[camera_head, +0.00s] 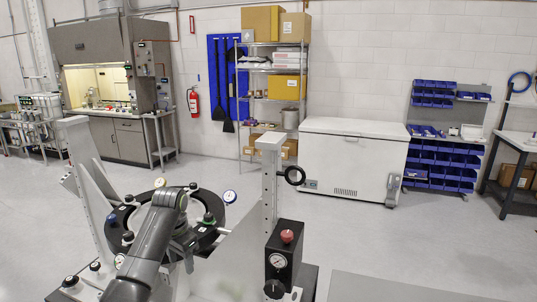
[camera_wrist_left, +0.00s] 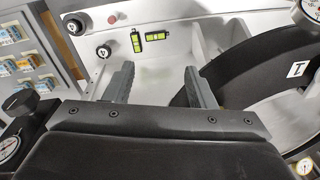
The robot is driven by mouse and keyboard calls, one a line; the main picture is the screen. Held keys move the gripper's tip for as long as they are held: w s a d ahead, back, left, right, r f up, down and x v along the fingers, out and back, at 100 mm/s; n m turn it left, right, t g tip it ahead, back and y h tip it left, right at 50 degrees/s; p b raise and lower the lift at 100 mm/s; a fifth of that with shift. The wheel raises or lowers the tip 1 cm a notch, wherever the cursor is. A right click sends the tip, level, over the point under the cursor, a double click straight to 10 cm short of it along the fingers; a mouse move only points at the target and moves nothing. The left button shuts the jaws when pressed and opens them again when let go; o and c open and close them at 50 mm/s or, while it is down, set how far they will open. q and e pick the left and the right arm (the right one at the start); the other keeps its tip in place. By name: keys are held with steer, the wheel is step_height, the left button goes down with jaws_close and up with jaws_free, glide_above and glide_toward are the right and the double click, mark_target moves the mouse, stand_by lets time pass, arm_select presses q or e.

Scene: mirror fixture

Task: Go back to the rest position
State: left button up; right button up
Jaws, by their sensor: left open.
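My left gripper (camera_head: 190,262) hangs at the end of my grey arm, low over the mirror fixture in the head view. In the left wrist view my left gripper (camera_wrist_left: 158,85) shows two dark fingers spread apart with nothing between them. The fixture's black ring (camera_head: 125,218) lies partly behind my arm, and it also fills the right of the left wrist view (camera_wrist_left: 255,72). The fixture's white upright post (camera_head: 269,195) stands to the right of the gripper. My right gripper does not show.
A black control box (camera_head: 284,255) with a red knob and a gauge stands right of the post. Two green spirit levels (camera_wrist_left: 146,38) lie beyond the fingers. A white chest freezer (camera_head: 352,160), shelving and a fume hood (camera_head: 108,85) line the back wall. Open floor lies between.

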arm_select(q)
steer(key=s+a+f+n+t, duration=0.1)
steer(key=s+a+f+n, duration=0.25)
steer(key=s+f, duration=1.5)
steer(key=s+a+r+n+t+y, duration=0.1)
steer(key=s+a+r+n, duration=0.1)
steer(key=s, duration=1.1)
steer(key=s+a+r+n+t, duration=0.1)
steer(key=s+r, duration=0.1)
steer(key=s, duration=1.2)
step_height(320, 180, down, 33)
steer(key=a+g+b, duration=0.2)
steer(key=b, duration=0.6)
steer(key=s+f+b, duration=0.3)
steer(key=s+f, duration=0.4)
steer(key=f, duration=0.4)
steer(key=s+d+f+b, duration=0.1)
steer(key=s+f+b, duration=0.2)
steer(key=s+f, duration=0.4)
step_height(320, 180, down, 4)
steer(key=shift+s+d+f+g, duration=0.1)
steer(key=shift+s+d+g, duration=0.15)
steer(key=shift+s+g, duration=0.15)
